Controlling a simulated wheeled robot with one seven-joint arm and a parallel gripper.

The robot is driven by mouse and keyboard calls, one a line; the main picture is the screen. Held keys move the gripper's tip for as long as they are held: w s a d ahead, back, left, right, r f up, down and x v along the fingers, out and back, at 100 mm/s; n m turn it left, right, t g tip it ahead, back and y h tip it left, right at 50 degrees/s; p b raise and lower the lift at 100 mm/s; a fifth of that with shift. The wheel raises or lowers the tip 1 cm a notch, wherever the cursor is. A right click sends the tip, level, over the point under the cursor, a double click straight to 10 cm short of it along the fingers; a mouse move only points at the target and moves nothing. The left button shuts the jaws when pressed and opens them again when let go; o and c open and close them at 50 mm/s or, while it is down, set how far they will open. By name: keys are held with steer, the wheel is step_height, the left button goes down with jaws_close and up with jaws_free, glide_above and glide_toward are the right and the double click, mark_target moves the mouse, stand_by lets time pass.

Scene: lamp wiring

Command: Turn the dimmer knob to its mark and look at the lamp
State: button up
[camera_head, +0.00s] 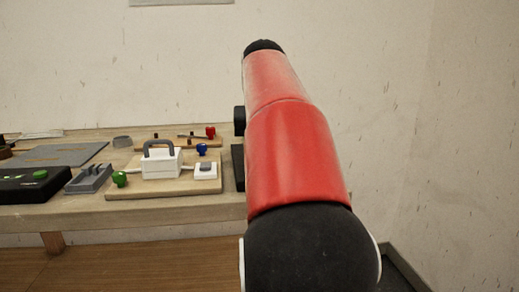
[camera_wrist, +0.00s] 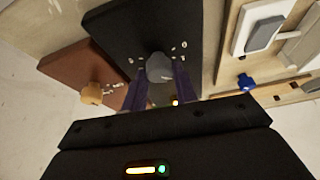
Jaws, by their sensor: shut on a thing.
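The dimmer knob (camera_wrist: 158,66) is a grey round knob on a black panel (camera_wrist: 130,30), with small white marks around it in the wrist view. My gripper (camera_wrist: 159,82) has its two purplish fingers shut on the knob, one on each side. I cannot tell which mark the knob points to. A rounded orange-yellow piece (camera_wrist: 92,94), which may be the lamp's bulb, sits on a brown base (camera_wrist: 72,70) left of the panel. I cannot tell whether it is lit. In the head view my red arm hides the knob and gripper; only the black panel's edge (camera_head: 238,167) shows.
A wooden board (camera_head: 130,188) holds a white box with a grey handle (camera_head: 161,164), a white switch (camera_head: 206,171) and green and blue knobs. A black unit (camera_head: 20,188) and grey tray (camera_head: 90,180) stand left. The wall is close behind the table.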

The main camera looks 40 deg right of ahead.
steer(key=n+y, duration=0.1)
steer(key=n, duration=0.1)
steer(key=n+t, duration=0.1)
steer(key=n, duration=0.2)
steer(key=shift+d+y, duration=0.2)
steer(key=shift+y, duration=0.2)
steer(key=shift+n+y, duration=0.8)
steer(key=shift+n, duration=1.4)
steer(key=o, duration=1)
steer(key=shift+c, duration=0.2)
steer(key=shift+s+r, duration=0.1)
steer(key=v, duration=0.7)
steer(key=shift+d+r, duration=0.15)
steer(key=shift+r, duration=0.2)
steer(key=shift+s, duration=0.1)
